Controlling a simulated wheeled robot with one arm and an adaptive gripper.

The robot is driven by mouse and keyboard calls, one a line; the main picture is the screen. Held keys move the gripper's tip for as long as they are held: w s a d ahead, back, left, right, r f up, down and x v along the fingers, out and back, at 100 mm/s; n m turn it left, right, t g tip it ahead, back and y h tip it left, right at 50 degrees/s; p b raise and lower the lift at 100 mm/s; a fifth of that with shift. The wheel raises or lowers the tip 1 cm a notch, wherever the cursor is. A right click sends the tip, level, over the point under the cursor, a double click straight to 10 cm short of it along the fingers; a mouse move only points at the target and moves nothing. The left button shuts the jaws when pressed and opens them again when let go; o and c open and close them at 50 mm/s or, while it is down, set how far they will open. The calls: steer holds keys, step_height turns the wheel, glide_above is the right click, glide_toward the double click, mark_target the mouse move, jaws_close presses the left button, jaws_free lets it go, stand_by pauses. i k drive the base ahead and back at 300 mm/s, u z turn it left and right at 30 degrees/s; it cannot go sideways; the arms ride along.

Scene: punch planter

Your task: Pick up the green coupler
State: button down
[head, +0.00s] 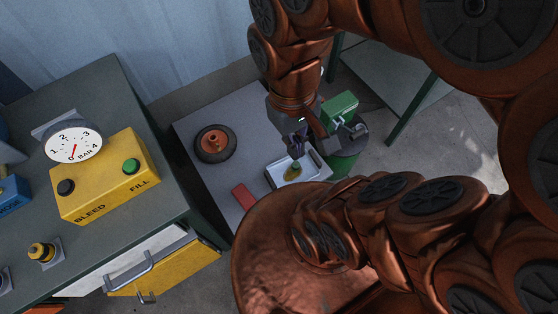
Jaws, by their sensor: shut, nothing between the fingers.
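A small green and yellow piece, which looks like the green coupler (293,171), lies in a white tray (314,161) on the low grey table. My gripper (300,152) points down over the tray's back edge, just above and behind the piece in the picture. Its fingers are shut and hold nothing. The gap in height between the fingertips and the piece is hard to judge. My arm hides part of the table's front and right side.
A black wheel with an orange hub (215,143) and a red block (244,196) lie on the low table (255,125). A green machine (340,106) stands close right of my gripper. A bench with a yellow gauge box (105,178) is at left.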

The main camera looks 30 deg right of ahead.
mark_target(295, 165)
steer(key=u, duration=0.15)
steer(key=k, duration=0.8)
steer(key=z, duration=0.65)
steer(key=i, duration=0.45)
steer(key=u, duration=2.05)
steer(key=k, duration=0.6)
steer(key=z, duration=0.25)
